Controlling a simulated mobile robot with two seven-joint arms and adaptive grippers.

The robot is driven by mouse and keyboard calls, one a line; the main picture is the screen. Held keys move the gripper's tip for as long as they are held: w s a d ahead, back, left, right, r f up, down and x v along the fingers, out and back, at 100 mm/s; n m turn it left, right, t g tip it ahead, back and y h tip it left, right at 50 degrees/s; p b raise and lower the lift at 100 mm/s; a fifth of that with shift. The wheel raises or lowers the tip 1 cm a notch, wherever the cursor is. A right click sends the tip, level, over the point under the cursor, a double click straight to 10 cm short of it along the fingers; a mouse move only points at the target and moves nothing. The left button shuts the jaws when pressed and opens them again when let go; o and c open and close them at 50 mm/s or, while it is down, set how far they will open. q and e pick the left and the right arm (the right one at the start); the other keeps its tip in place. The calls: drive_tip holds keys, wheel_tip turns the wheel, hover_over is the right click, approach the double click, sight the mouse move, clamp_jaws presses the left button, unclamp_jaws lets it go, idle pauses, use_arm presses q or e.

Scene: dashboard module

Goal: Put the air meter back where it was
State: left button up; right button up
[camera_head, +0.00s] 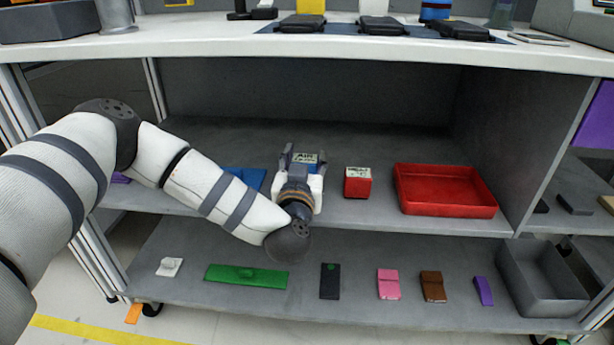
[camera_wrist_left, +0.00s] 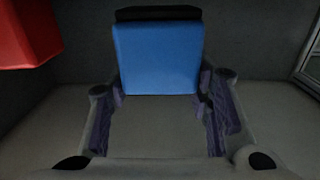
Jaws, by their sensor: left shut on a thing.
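The air meter (camera_head: 305,158), a small block with a light label reading "AIR", is in the middle of the upper shelf. In the left wrist view it shows as a blue block (camera_wrist_left: 157,62) with a dark edge at the top. My left gripper (camera_head: 301,168) reaches in from the front, with one finger on each side of the block. It is shut on the air meter. The wrist hides the block's lower part in the head view, so I cannot tell whether it touches the shelf. My right gripper is not in view.
A red labelled box (camera_head: 358,183) stands just right of the gripper, with a red tray (camera_head: 447,207) farther right. A blue item (camera_head: 246,178) lies left, partly behind my arm. The lower shelf (camera_head: 215,300) holds several small items. The worktop (camera_head: 200,42) overhangs above.

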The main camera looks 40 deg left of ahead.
use_arm(q)
wheel_tip(320, 180, down, 3)
drive_tip(key=shift+r+b, duration=0.1)
drive_tip(key=shift+b, duration=0.3)
drive_tip(key=shift+r, duration=0.2)
drive_tip(key=o, duration=1.3)
drive_tip(key=shift+c, duration=0.2)
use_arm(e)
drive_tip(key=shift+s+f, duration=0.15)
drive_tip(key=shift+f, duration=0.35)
use_arm(q)
drive_tip(key=p+v, duration=0.2)
drive_tip(key=v, duration=0.6)
drive_tip(key=shift+s+d+r+p, duration=0.1)
drive_tip(key=shift+d+r+p, duration=0.1)
drive_tip(key=shift+p, duration=0.2)
drive_tip(key=p+v, duration=0.3)
drive_tip(key=p, duration=0.1)
drive_tip(key=shift+s+f, duration=0.15)
drive_tip(key=shift+s, duration=0.25)
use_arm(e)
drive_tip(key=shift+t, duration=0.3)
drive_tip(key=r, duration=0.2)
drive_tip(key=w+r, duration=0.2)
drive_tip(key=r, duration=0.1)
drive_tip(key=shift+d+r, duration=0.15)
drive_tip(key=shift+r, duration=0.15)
